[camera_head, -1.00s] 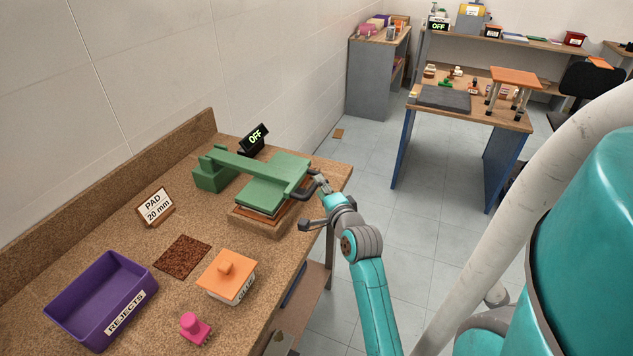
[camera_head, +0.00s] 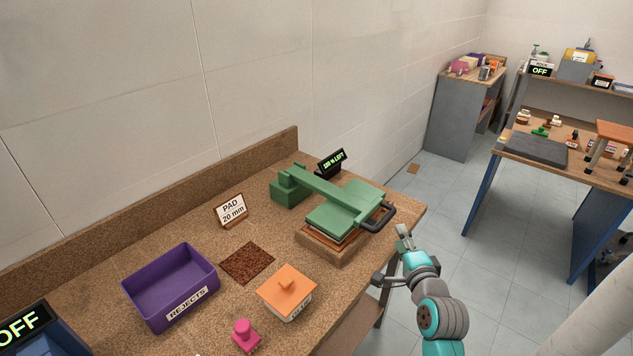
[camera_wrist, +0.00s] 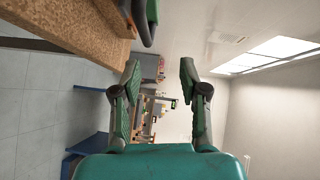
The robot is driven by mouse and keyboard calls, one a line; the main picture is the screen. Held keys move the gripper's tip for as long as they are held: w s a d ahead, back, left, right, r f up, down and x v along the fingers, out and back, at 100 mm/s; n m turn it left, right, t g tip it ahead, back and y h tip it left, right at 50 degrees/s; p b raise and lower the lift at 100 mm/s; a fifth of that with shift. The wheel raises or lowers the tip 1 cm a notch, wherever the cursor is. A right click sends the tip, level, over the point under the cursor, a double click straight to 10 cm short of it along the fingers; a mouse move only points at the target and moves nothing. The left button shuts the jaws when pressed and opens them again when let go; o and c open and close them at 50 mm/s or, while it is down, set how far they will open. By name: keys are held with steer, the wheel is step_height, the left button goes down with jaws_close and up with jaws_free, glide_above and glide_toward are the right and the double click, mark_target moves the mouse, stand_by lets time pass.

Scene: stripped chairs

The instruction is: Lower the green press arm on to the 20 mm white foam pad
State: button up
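The green press arm (camera_head: 335,195) runs from its pivot block (camera_head: 287,192) over a green plate (camera_head: 340,222) on a wooden base (camera_head: 330,247). It ends in a dark looped handle (camera_head: 382,217). I cannot make out a white foam pad; any pad between plate and base is hidden. A card (camera_head: 231,210) reads "PAD 20 mm". My gripper (camera_head: 391,256) is off the bench's right edge, below and right of the handle, apart from it. In the wrist view my gripper (camera_wrist: 159,78) is open and empty, with the dark handle (camera_wrist: 147,22) at the top.
A small display (camera_head: 331,163) behind the press shows green text ending in "LEFT". The bench also holds a purple rejects bin (camera_head: 170,285), a brown mat (camera_head: 247,263), an orange-lidded box (camera_head: 287,290) and a pink knobbed object (camera_head: 245,335). Open floor (camera_head: 455,200) lies right of the bench.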

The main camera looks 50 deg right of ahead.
steer(key=s+a+f+n+y, duration=0.1)
steer(key=a+f+n, duration=0.2)
steer(key=a, duration=0.4)
steer(key=s+a+f+n+t+y, duration=0.1)
steer(key=a+f+n+y, duration=0.15)
steer(key=a, duration=0.45)
steer(key=s+a+f+n, duration=0.2)
steer(key=a+f+n, duration=0.15)
steer(key=a, duration=0.35)
steer(key=s+a+r+n+t+y, duration=0.1)
steer(key=s+a+n+y, duration=0.6)
steer(key=s+a+n, duration=0.8)
steer(key=shift+s+a+r, duration=0.3)
steer(key=shift+s+a, duration=0.3)
steer(key=shift+s, duration=0.35)
steer(key=shift+s+a+r+n, duration=0.1)
steer(key=shift+s+r+n, duration=0.05)
steer(key=shift+s+n, duration=0.15)
steer(key=shift+c, duration=1.4)
jaws_close()
